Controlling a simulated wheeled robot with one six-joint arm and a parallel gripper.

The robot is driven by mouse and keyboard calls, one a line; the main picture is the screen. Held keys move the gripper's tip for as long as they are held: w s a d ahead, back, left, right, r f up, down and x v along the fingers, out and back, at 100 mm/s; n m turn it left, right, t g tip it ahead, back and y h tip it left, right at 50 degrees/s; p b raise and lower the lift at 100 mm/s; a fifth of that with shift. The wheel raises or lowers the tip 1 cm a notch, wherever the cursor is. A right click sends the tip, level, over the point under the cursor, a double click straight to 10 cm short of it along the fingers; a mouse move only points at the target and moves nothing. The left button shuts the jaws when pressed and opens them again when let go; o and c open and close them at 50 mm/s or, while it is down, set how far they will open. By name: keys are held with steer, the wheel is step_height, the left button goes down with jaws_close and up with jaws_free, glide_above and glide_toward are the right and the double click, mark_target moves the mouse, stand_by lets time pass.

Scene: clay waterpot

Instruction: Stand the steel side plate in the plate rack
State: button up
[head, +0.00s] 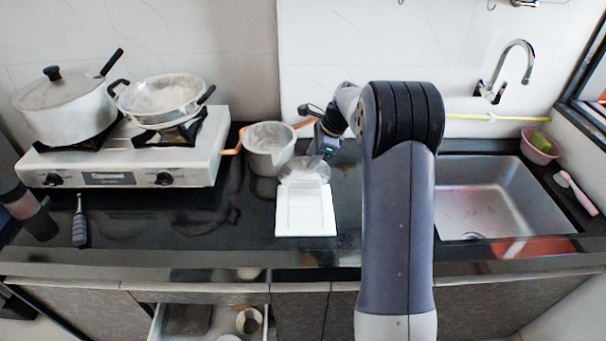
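The white plate rack (329,222) lies on the black counter, left of my arm. A pale, shiny round thing that looks like the steel side plate (303,171) is at the rack's far end, tilted. I cannot tell whether it rests in the rack or is above it. My gripper (316,160) is just above and to the right of the plate, close to its upper edge. The fingertips are too small and dark to show whether they are open or shut on the plate.
A grey pot (268,150) with orange handles stands right behind and left of the rack. A gas stove (125,165) with a lidded pot (62,105) and a pan (165,97) is at left. The sink (500,195) is at right. A drawer (160,322) below is open.

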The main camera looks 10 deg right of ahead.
mark_target(306, 164)
steer(key=shift+a+p+x, duration=0.15)
steer(key=shift+p+x, duration=0.1)
steer(key=shift+x, duration=1.05)
steer(key=shift+a+p+x, duration=0.1)
steer(key=shift+p+x, duration=0.15)
steer(key=shift+x, duration=1.1)
steer(key=shift+s, duration=0.25)
steer(key=shift+r, duration=0.1)
steer(key=shift+c, duration=0.5)
jaws_close()
